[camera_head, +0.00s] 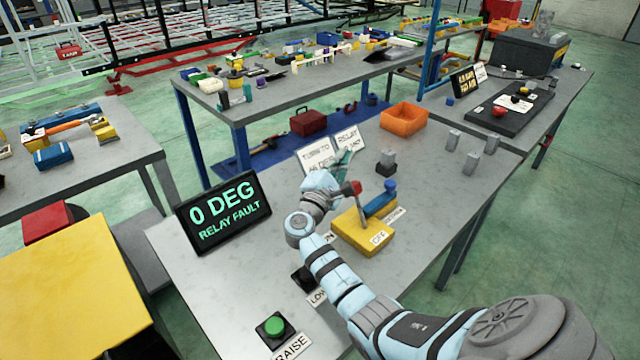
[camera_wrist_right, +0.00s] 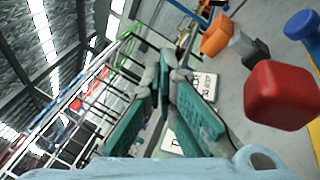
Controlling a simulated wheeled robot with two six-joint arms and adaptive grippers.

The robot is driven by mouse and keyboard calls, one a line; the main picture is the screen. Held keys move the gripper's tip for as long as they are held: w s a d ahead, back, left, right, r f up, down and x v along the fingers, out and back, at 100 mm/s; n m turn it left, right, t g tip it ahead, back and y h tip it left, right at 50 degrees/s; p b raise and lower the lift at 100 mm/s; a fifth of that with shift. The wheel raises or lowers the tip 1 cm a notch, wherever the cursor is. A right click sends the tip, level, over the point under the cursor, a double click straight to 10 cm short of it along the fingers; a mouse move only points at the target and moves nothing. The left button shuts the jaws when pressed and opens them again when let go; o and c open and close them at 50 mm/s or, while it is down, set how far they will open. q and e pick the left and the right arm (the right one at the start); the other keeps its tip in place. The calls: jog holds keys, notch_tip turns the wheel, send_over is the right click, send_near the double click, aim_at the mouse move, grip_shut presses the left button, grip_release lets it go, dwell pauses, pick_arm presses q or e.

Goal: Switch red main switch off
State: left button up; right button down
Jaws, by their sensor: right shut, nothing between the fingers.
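The red main switch is a red-knobbed lever (camera_head: 351,188) on a yellow box (camera_head: 347,234) with an OFF label (camera_head: 380,238) at its front. The red knob (camera_wrist_right: 285,95) looms large at the right of the wrist view, beside the fingers and outside them. My right gripper (camera_head: 345,160) has teal fingers and reaches just behind the knob in the head view, partly hidden by its own wrist. Its fingers (camera_wrist_right: 171,75) are shut and empty. I cannot tell whether the gripper body touches the lever. My left gripper is not in view.
A blue-knobbed lever (camera_head: 389,186) stands right beside the red one. A display (camera_head: 224,213) reads "0 DEG RELAY FAULT". A green RAISE button (camera_head: 274,326) is at the front. An orange bin (camera_head: 404,118) and several grey blocks stand farther back.

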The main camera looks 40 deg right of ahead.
aim_at(360, 206)
jog(key=s+a+f+m+g+y, duration=0.1)
jog(key=a+f, duration=0.2)
jog(key=a, duration=0.3)
jog(key=s+a+f+m+g+y, duration=0.1)
jog(key=s+a+f+g, duration=0.1)
jog(key=a+f, duration=0.2)
jog(key=a, duration=0.3)
jog(key=shift+a+y+p, duration=0.25)
jog(key=shift+y+p, duration=0.05)
jog(key=shift+y, duration=0.1)
jog(key=shift+f, duration=0.1)
jog(key=x, duration=0.9)
jog(key=shift+d, duration=0.35)
jog(key=s+p, duration=0.1)
jog(key=s+r+p, duration=0.1)
jog(key=s+p, duration=0.1)
jog(key=shift+s+d+r, duration=0.25)
jog(key=shift+s+r, duration=0.05)
jog(key=shift+r, duration=0.1)
jog(key=shift+w+f, duration=0.1)
jog(key=shift+w, duration=0.05)
